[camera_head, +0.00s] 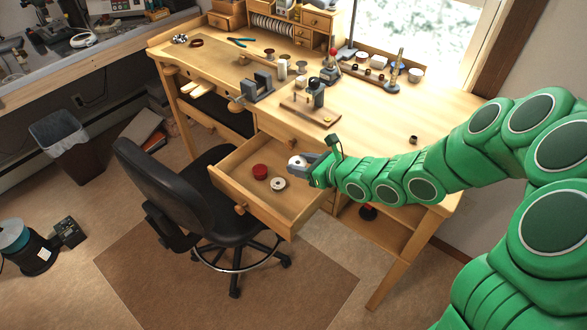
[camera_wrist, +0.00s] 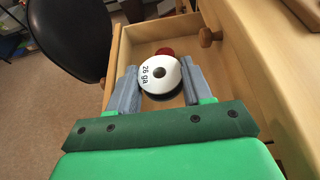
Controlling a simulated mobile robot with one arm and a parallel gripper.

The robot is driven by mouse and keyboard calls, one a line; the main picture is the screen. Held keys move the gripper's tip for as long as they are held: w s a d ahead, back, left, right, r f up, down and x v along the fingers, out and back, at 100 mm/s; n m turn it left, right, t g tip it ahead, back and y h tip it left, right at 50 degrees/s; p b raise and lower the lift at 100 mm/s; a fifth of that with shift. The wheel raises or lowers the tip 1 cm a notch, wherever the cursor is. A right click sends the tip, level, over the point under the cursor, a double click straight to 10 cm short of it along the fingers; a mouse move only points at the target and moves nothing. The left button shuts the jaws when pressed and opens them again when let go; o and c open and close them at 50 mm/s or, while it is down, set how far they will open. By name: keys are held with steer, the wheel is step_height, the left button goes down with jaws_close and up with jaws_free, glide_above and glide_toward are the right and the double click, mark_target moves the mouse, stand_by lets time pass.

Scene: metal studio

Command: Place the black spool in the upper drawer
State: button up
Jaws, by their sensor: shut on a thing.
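My gripper (camera_head: 304,165) is shut on the black spool (camera_head: 296,161), which has a white top face. In the wrist view the spool (camera_wrist: 160,77) shows "26 ga" on its white label and a dark rim below, between the two grey fingers. The upper drawer (camera_head: 225,178) is pulled out of the wooden bench. The gripper holds the spool above the drawer's right rear part; the drawer floor shows beneath it. A red round item (camera_head: 260,171) and a white-topped spool (camera_head: 278,184) lie in the drawer.
A black office chair (camera_head: 190,195) stands close to the drawer's left side. The workbench top (camera_head: 400,115) holds a vise (camera_head: 258,87), several spools and small tools. The drawer's front left floor is bare. A lower shelf (camera_head: 380,228) is under the bench.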

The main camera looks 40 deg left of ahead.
glide_above(301, 203)
steer(key=shift+a+f, duration=0.1)
steer(key=shift+f, duration=4.5)
steer(key=shift+f, duration=0.55)
steer(key=o, duration=1)
steer(key=shift+r, duration=0.1)
steer(key=shift+r, duration=0.5)
steer(key=shift+v, duration=6)
